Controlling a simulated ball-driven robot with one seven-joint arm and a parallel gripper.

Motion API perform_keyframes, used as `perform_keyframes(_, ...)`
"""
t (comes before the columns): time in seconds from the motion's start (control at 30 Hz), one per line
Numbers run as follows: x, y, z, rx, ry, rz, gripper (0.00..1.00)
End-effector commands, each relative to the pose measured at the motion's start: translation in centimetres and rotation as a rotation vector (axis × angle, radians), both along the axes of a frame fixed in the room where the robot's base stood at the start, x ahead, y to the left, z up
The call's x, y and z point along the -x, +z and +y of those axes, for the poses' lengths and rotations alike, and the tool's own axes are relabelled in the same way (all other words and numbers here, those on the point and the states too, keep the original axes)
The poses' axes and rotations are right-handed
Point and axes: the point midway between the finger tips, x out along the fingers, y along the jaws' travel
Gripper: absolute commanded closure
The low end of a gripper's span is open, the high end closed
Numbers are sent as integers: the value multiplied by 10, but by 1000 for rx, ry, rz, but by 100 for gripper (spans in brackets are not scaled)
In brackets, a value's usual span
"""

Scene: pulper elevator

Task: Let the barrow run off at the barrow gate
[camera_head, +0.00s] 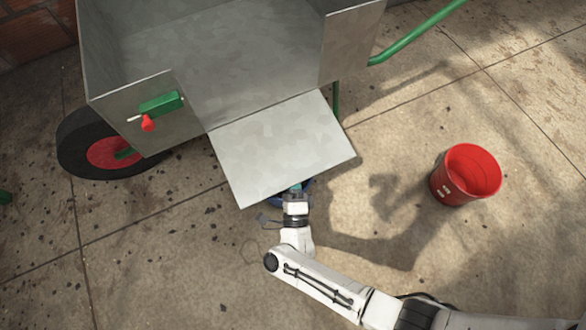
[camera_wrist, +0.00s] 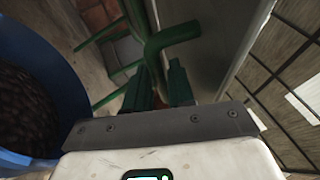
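The barrow (camera_head: 225,45) is a grey metal tub with a black wheel. Its gate (camera_head: 280,150), a plain grey flap, is swung out and slopes away from the tub's open front. A green latch with a red knob (camera_head: 148,123) sits on the front panel left of the opening. My gripper (camera_head: 296,188) is at the gate's outer edge, its tips partly hidden by the flap. In the wrist view a green bent handle (camera_wrist: 172,38) runs down between my two dark green fingers, which appear closed on it. The tub floor that shows looks bare.
A blue tub (camera_wrist: 62,85) of dark contents stands left in the wrist view; its rim shows under the gate. A red bucket (camera_head: 467,175) stands to the right. Dark bits litter the floor at left. Open floor lies between gate and bucket.

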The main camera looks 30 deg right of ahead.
Motion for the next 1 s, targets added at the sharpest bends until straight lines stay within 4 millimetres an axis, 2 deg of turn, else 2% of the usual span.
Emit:
perform_keyframes(0.27,-1,1,-1,0,0,0,77)
perform_keyframes(0.5,-1,1,0,0,0,0,100)
perform_keyframes(1.0,-1,1,0,1,0,1,100)
